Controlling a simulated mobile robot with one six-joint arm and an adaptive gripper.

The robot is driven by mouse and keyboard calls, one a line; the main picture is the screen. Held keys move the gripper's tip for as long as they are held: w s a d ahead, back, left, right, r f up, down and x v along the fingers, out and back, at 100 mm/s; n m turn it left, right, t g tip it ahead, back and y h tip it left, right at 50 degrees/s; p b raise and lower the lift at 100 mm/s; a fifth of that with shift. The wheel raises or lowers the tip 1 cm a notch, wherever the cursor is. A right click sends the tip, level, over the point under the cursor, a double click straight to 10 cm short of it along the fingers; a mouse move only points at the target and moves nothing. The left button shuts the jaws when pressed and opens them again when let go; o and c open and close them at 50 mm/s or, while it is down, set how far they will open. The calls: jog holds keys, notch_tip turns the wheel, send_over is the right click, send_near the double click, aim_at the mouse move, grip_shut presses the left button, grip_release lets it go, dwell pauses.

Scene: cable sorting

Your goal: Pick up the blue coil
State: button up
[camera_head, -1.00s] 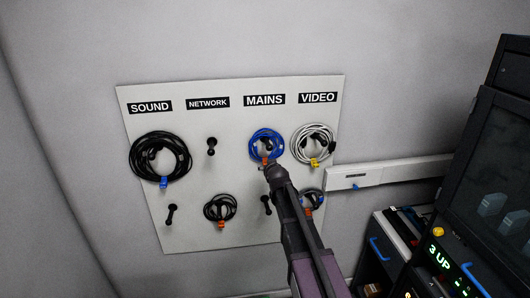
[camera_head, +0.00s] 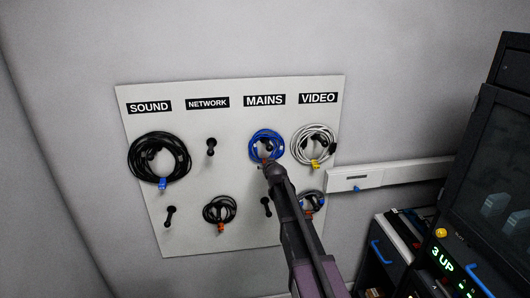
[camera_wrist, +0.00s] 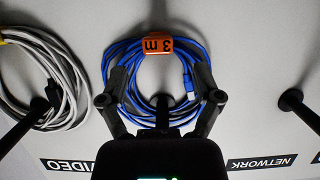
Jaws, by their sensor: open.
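The blue coil (camera_head: 266,145) hangs on the upper peg under the MAINS label on the white board. I cannot tell whether the fingers touch the cable.
A white coil (camera_head: 313,146) hangs close to the right under VIDEO. The upper NETWORK peg (camera_head: 211,147) is empty. A large black coil (camera_head: 159,158) hangs under SOUND, and a small black coil (camera_head: 219,210) hangs lower. A dark equipment rack (camera_head: 490,190) stands at the right.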

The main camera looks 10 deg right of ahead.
jog(key=shift+b+x, duration=0.45)
jog(key=shift+x, duration=1.2)
jog(key=shift+s+f, duration=0.1)
grip_shut()
jog(key=r+p+v, duration=0.2)
jog(key=p+v, duration=0.6)
jog(key=v, duration=0.8)
jog(key=shift+w, duration=0.45)
jog(key=shift+d, duration=0.1)
